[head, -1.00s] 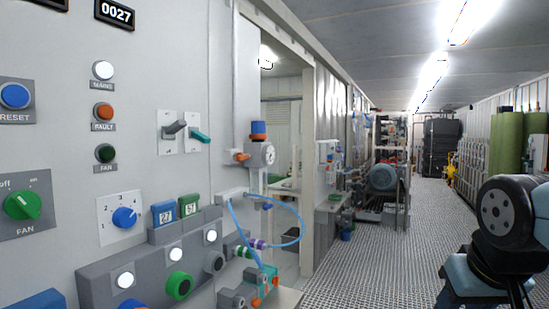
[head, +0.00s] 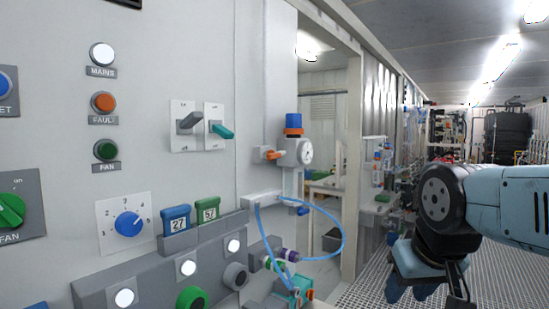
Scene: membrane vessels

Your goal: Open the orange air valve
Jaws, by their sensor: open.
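The orange air valve (head: 273,154) is a small orange handle on a grey fitting, left of a round white gauge (head: 306,151) and below a blue cap with an orange band (head: 293,124). The handle lies roughly level, pointing right. My gripper (head: 411,287) hangs at the lower right below my black wrist joint, well apart from the valve. Its fingers look spread and nothing shows between them, though their detail is small and dark.
A panel with switches, lamps and a teal lever (head: 221,131) fills the left. A blue hose (head: 341,240) loops out below the valve. A door frame (head: 352,150) stands right of it. Open grated floor (head: 480,270) lies at the right.

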